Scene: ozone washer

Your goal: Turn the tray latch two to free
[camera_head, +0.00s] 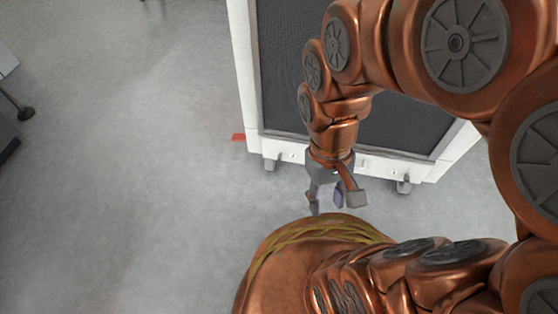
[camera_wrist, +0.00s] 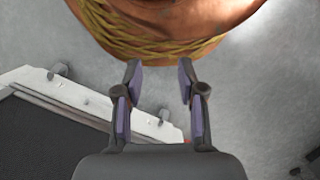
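My gripper (camera_head: 328,197) hangs pointing down in front of a white-framed machine (camera_head: 244,62) with a dark mesh panel. In the wrist view my gripper (camera_wrist: 160,95) is open, with a clear gap between its purple-lined fingers and nothing held. Small fittings sit along the machine's lower white edge (camera_head: 372,163). I cannot tell whether any of them is tray latch two. My arm covers part of the machine in the head view.
A small red piece (camera_head: 239,137) shows at the machine's lower left corner. Casters (camera_head: 404,187) are under the machine. Dark wheeled equipment (camera_head: 12,110) stands at the far left. The grey floor (camera_head: 130,190) between is clear. My own copper base is close below the gripper.

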